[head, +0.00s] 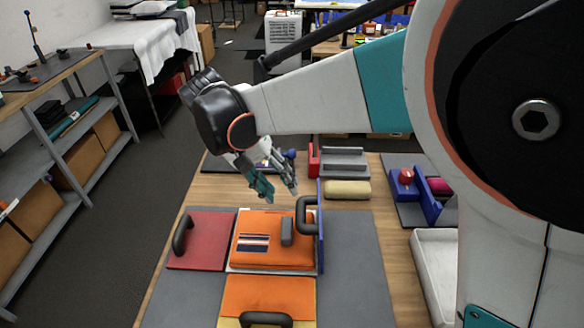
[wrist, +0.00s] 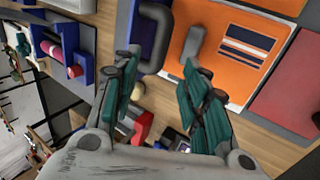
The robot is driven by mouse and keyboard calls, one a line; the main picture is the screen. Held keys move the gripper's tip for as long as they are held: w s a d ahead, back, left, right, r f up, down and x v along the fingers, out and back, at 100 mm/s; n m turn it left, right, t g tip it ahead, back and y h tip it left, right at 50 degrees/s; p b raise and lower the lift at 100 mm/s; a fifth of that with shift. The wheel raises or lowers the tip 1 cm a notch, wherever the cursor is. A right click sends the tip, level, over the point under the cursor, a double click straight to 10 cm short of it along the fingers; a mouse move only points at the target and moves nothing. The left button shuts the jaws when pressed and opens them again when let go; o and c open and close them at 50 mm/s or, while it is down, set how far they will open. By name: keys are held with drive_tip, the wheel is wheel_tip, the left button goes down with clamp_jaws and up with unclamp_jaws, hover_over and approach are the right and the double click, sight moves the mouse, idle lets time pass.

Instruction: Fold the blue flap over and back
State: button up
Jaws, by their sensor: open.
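The blue flap (head: 321,238) stands upright, edge-on, at the right edge of the central orange panel (head: 262,255). Its dark handle (head: 301,216) sticks out to the left, above the orange panel. In the wrist view the blue flap (wrist: 132,22) and its handle (wrist: 160,40) are at upper middle, beyond the fingertips. My gripper (head: 281,194) is open and empty, above and behind the panel, up and left of the handle. In the wrist view my gripper (wrist: 160,62) has its teal fingers spread, with the handle ahead near the left finger.
A red flap (head: 205,240) with a dark handle lies flat at left; an orange flap (head: 268,293) lies in front. A small grey block (head: 287,232) stands on the central panel. The grey mat (head: 350,270) right of the blue flap is clear. A yellow roll (head: 347,190) lies behind.

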drive_tip(key=shift+v, duration=1.15)
